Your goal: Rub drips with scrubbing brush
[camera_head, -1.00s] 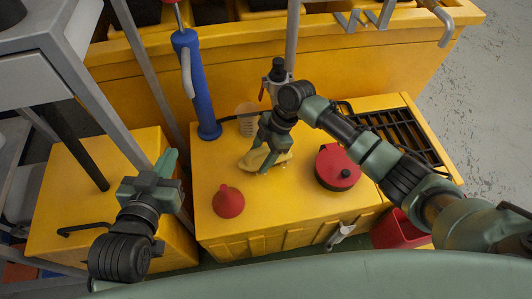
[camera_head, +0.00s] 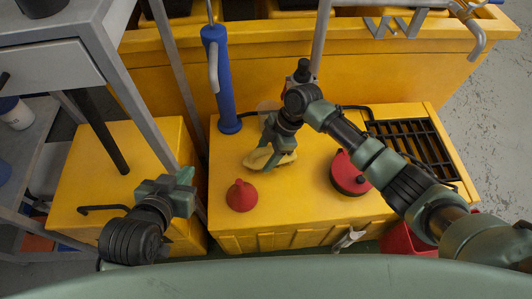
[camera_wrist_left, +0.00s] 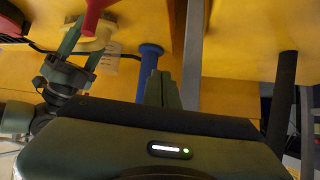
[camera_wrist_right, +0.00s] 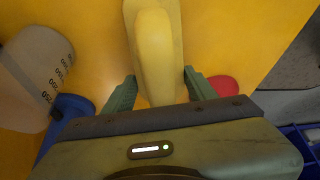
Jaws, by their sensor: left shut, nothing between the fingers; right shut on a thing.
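The scrubbing brush (camera_head: 259,159) is pale yellow with a rounded grip. It is low over the yellow top, and I cannot tell whether it touches. My right gripper (camera_head: 272,152) is shut on it; in the right wrist view the brush (camera_wrist_right: 157,45) lies between the two green fingers. My left gripper (camera_head: 187,176) is shut and empty above the yellow box on the left; its fingers also show in the left wrist view (camera_wrist_left: 162,88). I cannot make out any drips; the brush and right arm cover part of the surface.
A red funnel (camera_head: 242,196) stands front left of the brush, and a red round can (camera_head: 348,174) to its right. Behind are a blue pump (camera_head: 224,85) and a translucent measuring cup (camera_wrist_right: 35,68). A black grate (camera_head: 412,145) lies at the right.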

